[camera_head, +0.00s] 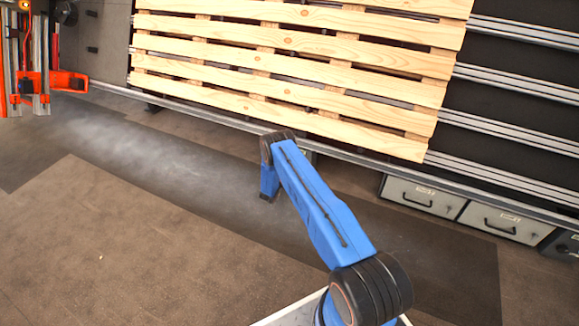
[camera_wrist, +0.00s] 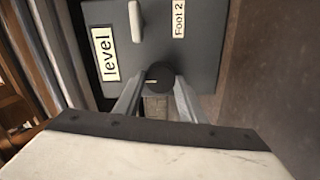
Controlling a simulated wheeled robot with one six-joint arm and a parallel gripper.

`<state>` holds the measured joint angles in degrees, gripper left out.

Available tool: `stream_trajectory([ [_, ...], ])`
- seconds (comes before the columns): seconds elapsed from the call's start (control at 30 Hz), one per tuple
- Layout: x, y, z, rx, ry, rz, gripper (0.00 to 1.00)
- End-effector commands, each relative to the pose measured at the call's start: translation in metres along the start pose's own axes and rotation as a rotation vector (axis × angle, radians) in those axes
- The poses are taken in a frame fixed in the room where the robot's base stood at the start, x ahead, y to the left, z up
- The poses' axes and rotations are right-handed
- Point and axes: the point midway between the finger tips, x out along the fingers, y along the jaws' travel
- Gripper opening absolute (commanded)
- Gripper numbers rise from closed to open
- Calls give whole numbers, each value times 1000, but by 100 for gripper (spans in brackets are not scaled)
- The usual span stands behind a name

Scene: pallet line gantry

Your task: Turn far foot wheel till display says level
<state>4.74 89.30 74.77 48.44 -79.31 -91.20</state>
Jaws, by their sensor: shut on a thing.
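In the wrist view a dark round knob (camera_wrist: 159,73) with a pale mark stands at the lower edge of a grey panel (camera_wrist: 205,50). My gripper (camera_wrist: 158,86) is shut on the knob, one finger on each side. A cream plate (camera_wrist: 104,55) on the panel reads "level". A smaller plate (camera_wrist: 179,19) reads "Foot 2". A white bar (camera_wrist: 135,20) sits between the plates. In the head view my blue arm reaches to the pallet line's edge, and the gripper and knob are hidden there.
In the head view a wooden pallet (camera_head: 300,60) lies on the line's metal rails (camera_head: 520,85). Grey drawers (camera_head: 423,196) sit under the line at right. An orange frame (camera_head: 68,81) stands at far left. The brown floor (camera_head: 130,240) in front is clear.

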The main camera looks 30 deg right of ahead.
Motion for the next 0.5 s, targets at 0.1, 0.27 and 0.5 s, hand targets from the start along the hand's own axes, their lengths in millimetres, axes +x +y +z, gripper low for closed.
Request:
stream_trajectory([
  [0.1, -2, -2, 1, -7, 1, -3, 14],
  [0.27, -2, -2, 1, -7, 1, -3, 14],
  [0.5, -2, -2, 1, -6, 1, -3, 55],
])
